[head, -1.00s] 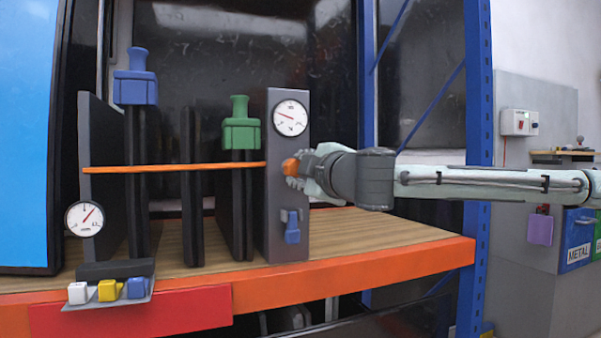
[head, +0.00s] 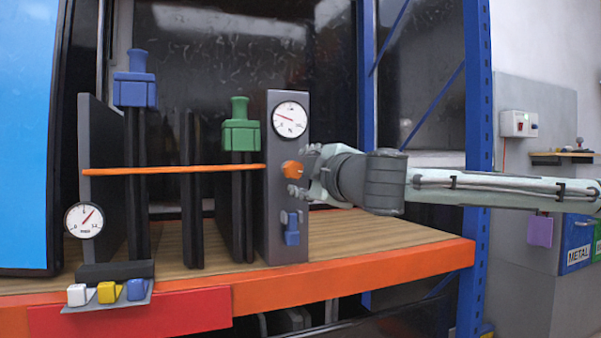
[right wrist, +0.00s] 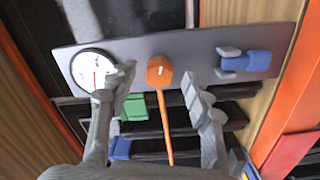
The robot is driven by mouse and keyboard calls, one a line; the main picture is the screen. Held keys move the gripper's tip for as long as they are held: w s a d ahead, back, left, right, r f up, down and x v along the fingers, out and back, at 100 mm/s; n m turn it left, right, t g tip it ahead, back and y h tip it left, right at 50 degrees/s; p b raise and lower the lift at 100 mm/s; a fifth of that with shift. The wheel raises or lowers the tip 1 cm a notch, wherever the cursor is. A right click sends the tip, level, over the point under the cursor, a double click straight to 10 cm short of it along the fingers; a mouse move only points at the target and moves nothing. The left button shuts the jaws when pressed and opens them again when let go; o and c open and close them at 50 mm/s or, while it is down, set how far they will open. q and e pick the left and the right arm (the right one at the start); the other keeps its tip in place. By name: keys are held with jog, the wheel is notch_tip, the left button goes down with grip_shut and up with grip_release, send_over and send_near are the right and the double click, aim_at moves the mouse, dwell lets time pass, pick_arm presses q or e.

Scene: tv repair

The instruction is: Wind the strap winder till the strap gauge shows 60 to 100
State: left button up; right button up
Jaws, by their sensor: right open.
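The orange strap winder knob (head: 293,169) sits on the front of the grey post (head: 287,240), below the white strap gauge (head: 289,119). The gauge's needle points to the upper left; its numbers are too small to read. The orange strap (head: 170,169) runs left from the post across the dark upright panels. My right gripper (head: 302,170) is open just right of the knob. In the right wrist view the knob (right wrist: 159,72) lies between and beyond the spread fingers (right wrist: 163,100), apart from them. My left gripper is out of view.
A blue lever (head: 292,230) is on the post below the knob. Blue (head: 135,82) and green (head: 240,128) clamps top the panels. A second gauge (head: 84,220) and coloured blocks (head: 108,291) are at left. The wooden shelf (head: 370,235) is clear at right.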

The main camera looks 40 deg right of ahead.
jog(key=v, duration=0.5)
jog(key=shift+s, duration=0.35)
